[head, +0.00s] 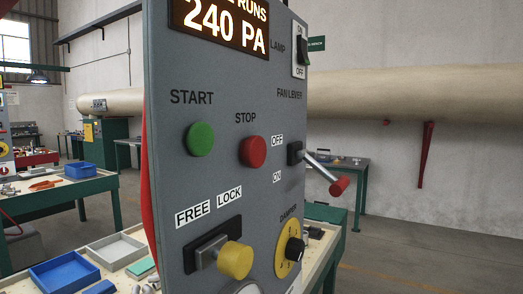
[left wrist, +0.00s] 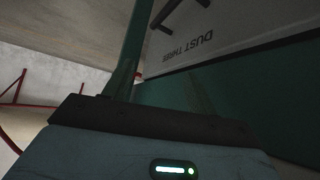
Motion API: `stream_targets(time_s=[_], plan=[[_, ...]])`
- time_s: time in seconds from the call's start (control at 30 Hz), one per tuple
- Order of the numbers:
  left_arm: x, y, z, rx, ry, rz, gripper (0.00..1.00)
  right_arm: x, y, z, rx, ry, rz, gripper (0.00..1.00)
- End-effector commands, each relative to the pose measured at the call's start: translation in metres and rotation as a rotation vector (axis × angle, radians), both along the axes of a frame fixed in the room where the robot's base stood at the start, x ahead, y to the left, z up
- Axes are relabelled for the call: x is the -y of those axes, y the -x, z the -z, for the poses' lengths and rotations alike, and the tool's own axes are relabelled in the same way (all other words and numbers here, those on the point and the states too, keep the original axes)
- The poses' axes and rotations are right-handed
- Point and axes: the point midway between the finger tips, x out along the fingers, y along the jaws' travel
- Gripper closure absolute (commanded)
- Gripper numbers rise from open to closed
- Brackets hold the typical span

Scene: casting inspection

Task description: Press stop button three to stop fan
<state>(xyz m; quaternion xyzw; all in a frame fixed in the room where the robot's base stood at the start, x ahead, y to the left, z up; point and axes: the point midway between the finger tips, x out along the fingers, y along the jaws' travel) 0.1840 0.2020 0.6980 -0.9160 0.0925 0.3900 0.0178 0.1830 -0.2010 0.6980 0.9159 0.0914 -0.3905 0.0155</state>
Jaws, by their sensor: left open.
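A red STOP button (head: 252,151) sits on the grey control panel (head: 225,115) in the head view, right of a green START button (head: 200,139). The lit display (head: 220,25) above shows "RUNS" and "240 PA", its top cut off. No number shows beside the STOP button. The left wrist view shows an upside-down "DUST THREE" label (left wrist: 187,45) on a grey surface. Neither gripper shows in the head view.
The panel carries a fan lever (head: 338,185) sticking out to the right, a yellow FREE/LOCK knob (head: 235,260), a black damper knob (head: 294,249) and a lamp switch (head: 300,50). A blue tray (head: 64,274) lies on a bench at left. Floor shows at right.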

Motion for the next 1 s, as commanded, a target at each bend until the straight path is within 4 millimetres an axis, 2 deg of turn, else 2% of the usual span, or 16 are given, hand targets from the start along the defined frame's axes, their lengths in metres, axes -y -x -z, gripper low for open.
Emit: stream_targets(time_s=[0.07, 0.4, 1.0], plan=[[0.0, 0.0, 0.0, 0.0, 0.0, 0.0, 0.54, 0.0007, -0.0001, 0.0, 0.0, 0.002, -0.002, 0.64], [0.0, 0.0, 0.0001, 0.0, 0.0, 0.0, 0.99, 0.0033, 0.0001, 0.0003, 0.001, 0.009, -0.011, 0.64], [0.0, 0.0001, 0.0003, -0.001, 0.0, 0.0, 1.0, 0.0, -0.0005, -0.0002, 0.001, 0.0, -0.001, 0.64]])
